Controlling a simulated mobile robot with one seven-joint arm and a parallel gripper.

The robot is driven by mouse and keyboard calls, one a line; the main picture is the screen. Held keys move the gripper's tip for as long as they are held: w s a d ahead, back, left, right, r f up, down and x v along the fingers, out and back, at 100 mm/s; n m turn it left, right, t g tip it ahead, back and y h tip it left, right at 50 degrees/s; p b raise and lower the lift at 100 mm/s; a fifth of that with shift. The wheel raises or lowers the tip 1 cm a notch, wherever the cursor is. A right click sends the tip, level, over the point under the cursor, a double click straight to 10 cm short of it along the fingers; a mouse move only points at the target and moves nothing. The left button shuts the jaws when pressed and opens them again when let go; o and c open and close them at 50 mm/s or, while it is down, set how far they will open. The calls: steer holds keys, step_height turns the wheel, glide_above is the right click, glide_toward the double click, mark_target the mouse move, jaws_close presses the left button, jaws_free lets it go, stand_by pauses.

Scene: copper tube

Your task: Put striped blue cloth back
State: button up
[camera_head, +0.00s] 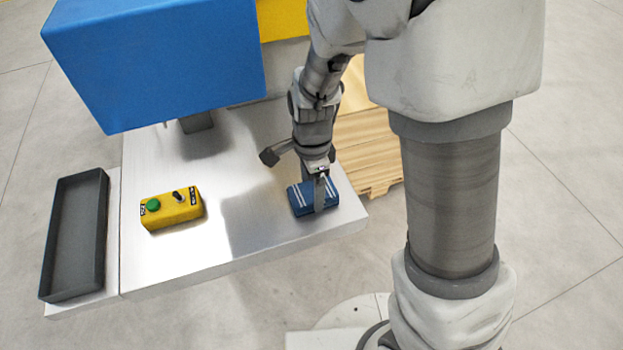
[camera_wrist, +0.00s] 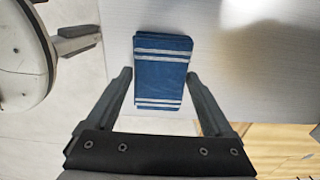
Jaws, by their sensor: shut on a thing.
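The striped blue cloth (camera_head: 299,199) is a folded dark blue block with white stripes near both ends. It is at the right front part of the metal table (camera_head: 215,215), and I cannot tell whether it rests on the top or is just above it. My gripper (camera_head: 318,194) points down over the cloth and is shut on it. In the wrist view, the fingers (camera_wrist: 160,79) are on the left and right sides of the cloth (camera_wrist: 161,72). One finger hides part of the cloth in the head view.
A yellow control box (camera_head: 172,210) with a green button and a black knob stands left of the cloth. An empty dark tray (camera_head: 100,240) is at the far left. A blue machine housing (camera_head: 155,65) overhangs the back. A wooden pallet (camera_head: 375,150) lies behind right.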

mark_target(312, 191)
steer(key=shift+f, duration=0.1)
steer(key=o, duration=0.9)
step_height(312, 191, up, 12)
steer(key=f+p, duration=0.1)
steer(key=shift+s+d+r+n+t, duration=0.95)
steer(key=shift+s+d+r+n, duration=1)
steer(key=shift+n, duration=0.5)
steer(key=shift+s+d+r+n+t, duration=0.9)
steer(key=shift+s+d+r+n, duration=0.7)
steer(key=shift+s+r+n, duration=0.75)
steer(key=shift+s+d+r+n+t, duration=0.95)
steer(key=shift+s+d+r+n, duration=1.05)
steer(key=shift+n, duration=0.6)
steer(key=shift+w+a+r, duration=0.1)
steer(key=shift+a+r, duration=0.05)
steer(key=shift+a, duration=0.05)
